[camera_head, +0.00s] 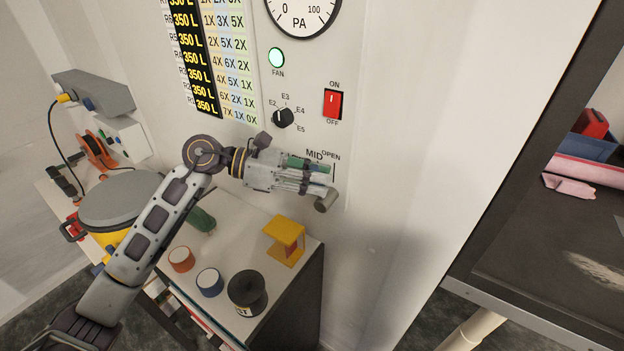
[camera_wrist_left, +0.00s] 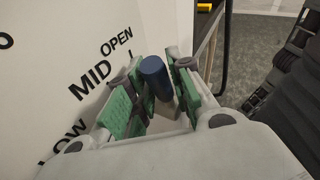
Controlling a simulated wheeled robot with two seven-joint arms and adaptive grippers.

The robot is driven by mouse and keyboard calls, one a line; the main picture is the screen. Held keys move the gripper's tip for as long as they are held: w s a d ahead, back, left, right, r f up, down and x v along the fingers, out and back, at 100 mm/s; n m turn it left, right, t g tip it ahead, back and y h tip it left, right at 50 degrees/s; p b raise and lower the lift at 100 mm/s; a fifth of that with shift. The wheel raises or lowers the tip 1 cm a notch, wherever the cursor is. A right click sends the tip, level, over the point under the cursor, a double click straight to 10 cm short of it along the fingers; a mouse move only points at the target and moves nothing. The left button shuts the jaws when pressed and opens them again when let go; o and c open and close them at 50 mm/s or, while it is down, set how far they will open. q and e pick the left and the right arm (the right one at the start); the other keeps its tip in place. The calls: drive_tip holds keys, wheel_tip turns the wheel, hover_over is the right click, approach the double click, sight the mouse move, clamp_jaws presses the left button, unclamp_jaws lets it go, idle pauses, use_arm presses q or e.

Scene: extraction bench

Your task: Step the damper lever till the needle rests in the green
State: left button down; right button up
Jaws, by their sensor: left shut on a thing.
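My left gripper (camera_head: 318,172) reaches the wall panel beside the OPEN and MID labels. In the left wrist view its green-padded fingers (camera_wrist_left: 155,108) are shut on the damper lever, whose blue round handle (camera_wrist_left: 154,74) stands between the pads. In the head view the fingers hide most of the lever. The PA gauge (camera_head: 302,20) is cut off at the top of the head view; no needle or green band shows. The wrist view shows the labels LOW, MID and OPEN (camera_wrist_left: 117,42), with the lever right of MID and OPEN. My right gripper is not in view.
The panel holds a lit green FAN lamp (camera_head: 277,58), a black selector knob (camera_head: 284,118) and a red switch (camera_head: 333,103). Below, a cabinet top (camera_head: 228,228) carries a yellow stand (camera_head: 285,240), cups and a black container (camera_head: 247,292). A dark bench (camera_head: 540,240) stands right.

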use_arm(q)
drive_tip(key=shift+s+d+r+m+t+y, duration=0.1)
drive_tip(key=shift+s+d+m+t+y, duration=0.2)
drive_tip(key=shift+y, duration=0.25)
drive_tip(key=shift+s+d+r+m+t+y, duration=0.1)
drive_tip(key=shift+s+d+m+y, duration=0.1)
drive_tip(key=shift+d+y, duration=0.25)
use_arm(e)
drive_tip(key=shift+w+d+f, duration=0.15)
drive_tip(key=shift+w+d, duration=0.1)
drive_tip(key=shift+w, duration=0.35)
use_arm(q)
drive_tip(key=shift+f, duration=0.1)
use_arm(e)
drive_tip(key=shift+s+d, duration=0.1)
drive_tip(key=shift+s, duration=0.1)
use_arm(q)
drive_tip(key=c, duration=1.5)
unclamp_jaws()
drive_tip(key=shift+v, duration=0.85)
drive_tip(key=v, duration=1)
drive_tip(key=shift+r, duration=0.3)
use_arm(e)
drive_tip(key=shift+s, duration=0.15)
